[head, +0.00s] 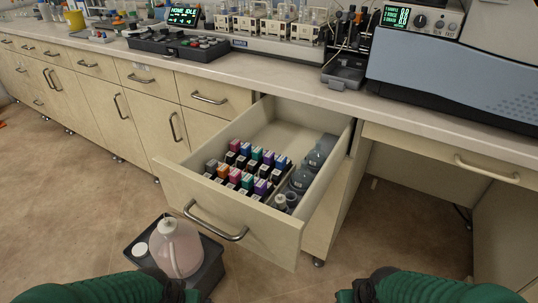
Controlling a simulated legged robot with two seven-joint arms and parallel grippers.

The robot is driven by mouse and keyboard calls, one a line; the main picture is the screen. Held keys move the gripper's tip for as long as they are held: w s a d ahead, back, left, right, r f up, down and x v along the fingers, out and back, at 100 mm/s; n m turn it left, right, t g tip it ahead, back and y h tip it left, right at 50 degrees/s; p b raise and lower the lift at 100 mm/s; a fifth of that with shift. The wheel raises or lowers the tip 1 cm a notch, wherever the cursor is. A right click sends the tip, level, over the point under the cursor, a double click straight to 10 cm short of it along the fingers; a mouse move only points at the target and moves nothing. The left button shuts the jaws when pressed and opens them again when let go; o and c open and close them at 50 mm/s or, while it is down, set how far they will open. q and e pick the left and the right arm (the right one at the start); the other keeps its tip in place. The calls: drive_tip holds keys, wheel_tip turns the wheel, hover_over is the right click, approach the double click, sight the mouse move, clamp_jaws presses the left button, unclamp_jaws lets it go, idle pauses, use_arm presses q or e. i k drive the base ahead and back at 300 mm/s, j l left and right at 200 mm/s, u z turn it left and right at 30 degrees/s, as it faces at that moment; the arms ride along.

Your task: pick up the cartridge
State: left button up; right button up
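An open drawer (262,240) holds several small block-shaped cartridges (264,187) in rows, with tops in purple, teal, red, orange, blue, black and grey. They stand close together in the drawer's left front part. Which one is the task's cartridge cannot be told. Two green-sleeved parts of my arms show at the bottom left and bottom right edges. Neither gripper's fingers are in view, and no cartridge is seen held.
Glass bottles (301,180) fill the drawer's right side; its back left is empty. A pinkish jug (176,247) stands in a dark tub on the floor before the drawer. Instruments (465,60) crowd the counter above. The floor right of the drawer is clear.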

sight(270, 157)
drive_tip(key=j+z, duration=0.15)
drive_tip(key=j, duration=1.3)
drive_tip(key=k, duration=0.05)
